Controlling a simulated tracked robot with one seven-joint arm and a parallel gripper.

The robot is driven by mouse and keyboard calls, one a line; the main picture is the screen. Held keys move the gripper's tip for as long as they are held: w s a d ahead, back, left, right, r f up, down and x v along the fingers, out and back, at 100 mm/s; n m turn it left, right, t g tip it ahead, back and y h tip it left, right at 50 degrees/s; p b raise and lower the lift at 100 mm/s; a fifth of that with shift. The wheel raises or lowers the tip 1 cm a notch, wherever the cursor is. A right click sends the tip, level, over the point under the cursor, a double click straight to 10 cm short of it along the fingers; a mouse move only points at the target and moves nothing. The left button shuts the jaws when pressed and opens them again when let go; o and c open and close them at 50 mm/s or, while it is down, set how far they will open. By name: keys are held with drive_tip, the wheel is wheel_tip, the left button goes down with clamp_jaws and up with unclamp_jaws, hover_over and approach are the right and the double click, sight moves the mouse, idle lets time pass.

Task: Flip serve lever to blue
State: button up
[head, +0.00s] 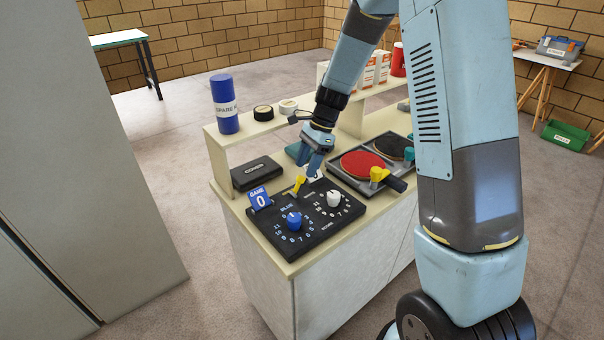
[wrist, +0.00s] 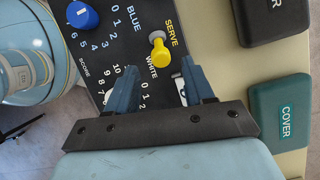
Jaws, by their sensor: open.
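The black scoreboard panel (head: 268,224) lies on the cabinet's counter. Its yellow serve lever (head: 299,184) shows in the wrist view (wrist: 161,53) beside the word SERVE, between the labels BLUE and WHITE. The lever's knob leans toward the WHITE label. A blue dial (head: 294,220) and a white dial (head: 334,198) sit on the panel. My gripper (head: 309,170) is just behind and above the lever. In the wrist view its fingers (wrist: 154,86) are spread and empty, with the lever beyond the tips, apart from them. The white dial is largely hidden there.
A blue GAME 0 card (head: 260,198) stands at the panel's left edge. A black case (head: 258,173) and a green cover (wrist: 281,112) lie behind the panel. A tray with red and black paddles (head: 362,163) is to the right. A raised shelf (head: 255,128) runs behind.

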sight(302, 177)
drive_tip(key=shift+x, duration=1.75)
